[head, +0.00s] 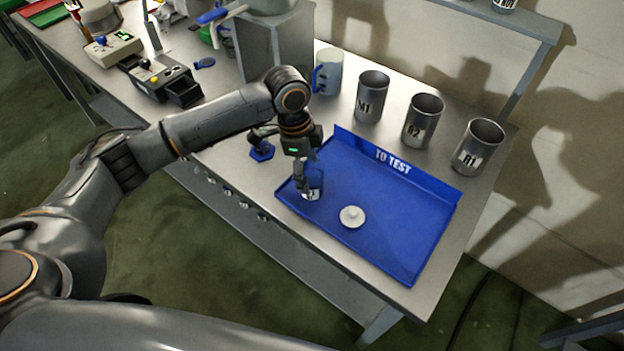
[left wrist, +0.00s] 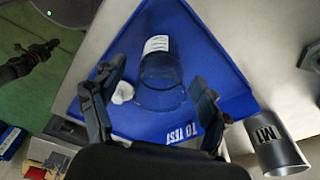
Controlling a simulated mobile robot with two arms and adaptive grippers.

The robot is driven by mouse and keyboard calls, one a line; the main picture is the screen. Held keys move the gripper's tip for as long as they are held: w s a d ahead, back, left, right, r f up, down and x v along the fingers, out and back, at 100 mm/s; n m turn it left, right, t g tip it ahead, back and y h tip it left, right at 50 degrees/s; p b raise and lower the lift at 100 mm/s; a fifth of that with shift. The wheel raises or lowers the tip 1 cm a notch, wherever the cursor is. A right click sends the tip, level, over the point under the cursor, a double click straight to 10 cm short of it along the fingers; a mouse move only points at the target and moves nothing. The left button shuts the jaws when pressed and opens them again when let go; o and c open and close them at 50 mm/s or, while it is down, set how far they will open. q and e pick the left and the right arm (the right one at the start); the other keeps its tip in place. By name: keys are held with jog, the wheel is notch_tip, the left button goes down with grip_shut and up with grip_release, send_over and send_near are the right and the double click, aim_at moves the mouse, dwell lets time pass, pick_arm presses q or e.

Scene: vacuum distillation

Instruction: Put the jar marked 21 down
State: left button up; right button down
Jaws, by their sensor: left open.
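A small clear jar with a white label (head: 314,187) rests on the left corner of the blue "TO TEST" tray (head: 400,240). Its number is too small to read with certainty. My left gripper (head: 307,185) is down at the jar and partly hides it. In the left wrist view, the jar (left wrist: 160,65) is between the two spread fingers of my left gripper (left wrist: 153,88), with gaps on both sides. I do not see my right gripper.
A round white piece (head: 352,217) lies on the tray, right of the jar. Metal cups marked M1 (head: 371,98), R2 (head: 423,121) and R1 (head: 477,147) stand behind the tray. A grey box (head: 275,45) stands at the back. The tray's right half is clear.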

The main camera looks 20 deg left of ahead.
aim_at(314, 184)
pick_arm(q)
jog(key=shift+w+f, duration=0.15)
jog(key=shift+f, duration=0.15)
jog(key=f, duration=0.1)
jog(key=d+f+p, duration=0.1)
jog(key=f, duration=0.2)
jog(key=shift+d+p, duration=0.25)
jog(key=shift+p, duration=0.05)
jog(key=shift+f, duration=0.45)
jog(key=shift+c, duration=0.5)
pick_arm(e)
jog(key=shift+w+r, duration=0.85)
jog(key=shift+w, duration=0.15)
pick_arm(q)
jog(key=shift+r, duration=0.15)
jog(key=c, duration=1.3)
pick_arm(e)
jog(key=shift+s+d, duration=0.1)
jog(key=shift+s, duration=0.05)
